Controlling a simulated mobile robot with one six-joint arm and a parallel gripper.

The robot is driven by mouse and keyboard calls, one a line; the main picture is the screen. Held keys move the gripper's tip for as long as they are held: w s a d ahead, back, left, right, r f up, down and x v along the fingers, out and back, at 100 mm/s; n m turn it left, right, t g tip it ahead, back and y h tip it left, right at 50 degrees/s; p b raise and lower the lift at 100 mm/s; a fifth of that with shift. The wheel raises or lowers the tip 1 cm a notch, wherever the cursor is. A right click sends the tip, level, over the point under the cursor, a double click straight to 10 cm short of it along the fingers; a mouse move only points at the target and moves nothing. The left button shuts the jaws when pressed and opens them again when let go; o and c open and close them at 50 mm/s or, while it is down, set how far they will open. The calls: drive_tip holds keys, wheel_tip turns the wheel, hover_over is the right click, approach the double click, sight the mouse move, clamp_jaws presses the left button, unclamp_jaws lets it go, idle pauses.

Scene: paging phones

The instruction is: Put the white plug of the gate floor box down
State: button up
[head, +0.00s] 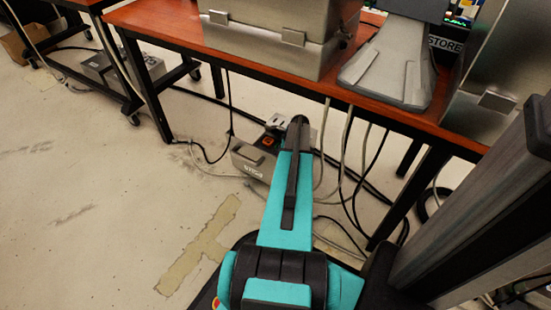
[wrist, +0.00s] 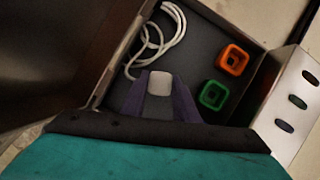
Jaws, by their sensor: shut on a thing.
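The white plug (wrist: 160,83) sits between the two fingertips of my gripper (wrist: 160,92) in the wrist view. The gripper is shut on it. A white cable (wrist: 172,43) loops inside the open floor box (wrist: 212,37), beyond the fingers. An orange square socket (wrist: 231,60) and a green square socket (wrist: 213,95) lie to the right of the plug, apart from it. In the head view the grey floor box (head: 246,165) stands on the floor under the table, its lettering hard to read. My arm reaches over its right side and hides the gripper and plug.
A slotted metal plate (wrist: 287,105) stands at the box's right side in the wrist view. The table (head: 160,27) and its black legs (head: 148,85) stand around and above the box. Several cables hang behind it. Another grey box (head: 120,68) lies under the left table. Floor at left is clear.

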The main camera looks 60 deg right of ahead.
drive_tip(key=o, duration=1.2)
drive_tip(key=shift+c, duration=0.2)
drive_tip(key=shift+r, duration=0.1)
drive_tip(key=p+v, duration=0.5)
drive_tip(key=v, duration=0.7)
